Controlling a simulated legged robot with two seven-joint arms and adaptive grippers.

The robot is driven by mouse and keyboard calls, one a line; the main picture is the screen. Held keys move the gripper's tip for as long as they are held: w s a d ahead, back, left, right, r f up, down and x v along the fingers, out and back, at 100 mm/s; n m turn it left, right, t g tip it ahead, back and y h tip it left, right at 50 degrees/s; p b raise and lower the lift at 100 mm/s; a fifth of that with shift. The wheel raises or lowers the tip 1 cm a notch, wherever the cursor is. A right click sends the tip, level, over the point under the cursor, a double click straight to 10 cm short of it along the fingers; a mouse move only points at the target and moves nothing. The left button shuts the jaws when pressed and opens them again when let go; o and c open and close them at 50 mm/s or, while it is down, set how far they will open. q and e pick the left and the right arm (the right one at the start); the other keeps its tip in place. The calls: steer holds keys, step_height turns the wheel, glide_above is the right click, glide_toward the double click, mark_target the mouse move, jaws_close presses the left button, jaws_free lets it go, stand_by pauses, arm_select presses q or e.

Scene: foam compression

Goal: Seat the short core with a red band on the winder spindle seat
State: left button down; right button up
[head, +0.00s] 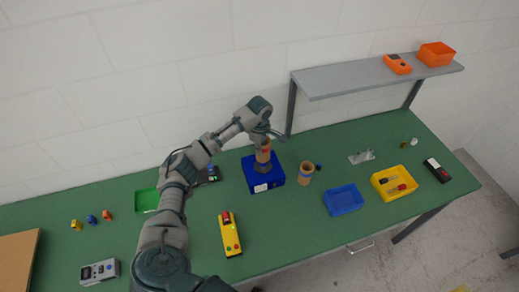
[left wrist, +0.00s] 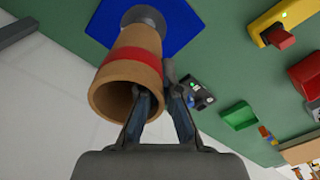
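The tan short core with a red band (head: 263,154) is upright over the grey spindle seat (head: 262,167) of the blue winder (head: 264,183). In the left wrist view the core (left wrist: 122,72) has its open end toward me, and the grey spindle seat (left wrist: 146,16) shows at its far end on the blue winder base (left wrist: 178,30). I cannot tell if the core rests on the seat or is just above it. My left gripper (left wrist: 158,88) has one finger inside the bore and one outside, pinching the core's wall. My right gripper is not in view.
Another tan core (head: 306,173) stands right of the winder. A blue tray (head: 344,211), a yellow bin (head: 377,185) and a yellow control box (head: 229,236) are on the green table (head: 290,235). A grey shelf (head: 345,82) stands behind at right.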

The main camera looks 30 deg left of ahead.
mark_target(260, 158)
arm_select(q)
steer(key=shift+f, duration=2.2)
steer(key=c, duration=1.2)
jaws_free()
steer(key=shift+c, duration=0.2)
step_height(260, 158, up, 12)
steer(key=shift+w, duration=0.15)
steer(key=shift+f, duration=0.1)
